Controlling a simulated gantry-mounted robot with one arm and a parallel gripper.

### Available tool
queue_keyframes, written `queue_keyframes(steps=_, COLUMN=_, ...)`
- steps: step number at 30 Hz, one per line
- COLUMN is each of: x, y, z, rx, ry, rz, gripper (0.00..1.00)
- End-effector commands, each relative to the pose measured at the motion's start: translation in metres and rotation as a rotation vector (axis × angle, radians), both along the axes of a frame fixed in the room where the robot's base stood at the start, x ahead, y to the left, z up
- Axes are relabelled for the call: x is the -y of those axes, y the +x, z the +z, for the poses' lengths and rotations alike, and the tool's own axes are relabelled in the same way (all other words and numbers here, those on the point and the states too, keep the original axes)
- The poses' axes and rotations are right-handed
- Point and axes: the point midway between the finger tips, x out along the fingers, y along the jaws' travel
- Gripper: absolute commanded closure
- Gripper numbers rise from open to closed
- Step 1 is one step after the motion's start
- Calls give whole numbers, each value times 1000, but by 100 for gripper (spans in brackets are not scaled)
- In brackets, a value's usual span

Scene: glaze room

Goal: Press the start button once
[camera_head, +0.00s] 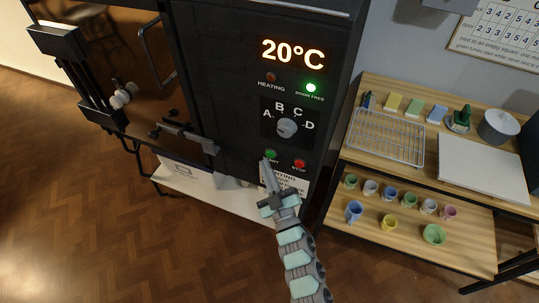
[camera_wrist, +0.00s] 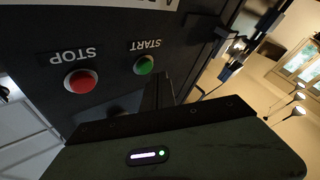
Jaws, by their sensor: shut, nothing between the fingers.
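The green start button (camera_head: 270,155) is on the dark control panel of the kiln, left of the red stop button (camera_head: 299,163). My gripper (camera_head: 267,171) is shut and empty, its fingertips just below the start button. In the wrist view the panel appears upside down, with the start button (camera_wrist: 144,65) uncovered and the stop button (camera_wrist: 81,81) to its left. There the dark fingers (camera_wrist: 165,90) end close beside the start button. I cannot tell whether they touch the panel.
The display (camera_head: 293,53) reads 20°C. The green DOOR FREE lamp (camera_head: 311,87) is lit and the HEATING lamp (camera_head: 271,76) looks unlit. A dial (camera_head: 287,127) marked A to D is above the buttons. A wooden shelf (camera_head: 378,160) with a rack and cups stands at right.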

Motion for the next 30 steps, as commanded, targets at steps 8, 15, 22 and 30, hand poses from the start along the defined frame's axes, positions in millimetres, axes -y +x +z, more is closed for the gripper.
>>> queue_keyframes(steps=8, x=0, y=0, z=0, rx=0, ry=0, rz=0, gripper=100)
queue_keyframes(steps=15, x=0, y=0, z=0, rx=0, ry=0, rz=0, gripper=100)
queue_keyframes(steps=22, x=1, y=3, z=0, rx=1, ry=0, rz=0, gripper=100)
queue_keyframes(steps=30, x=3, y=8, z=0, rx=1, ry=0, rz=1, gripper=100)
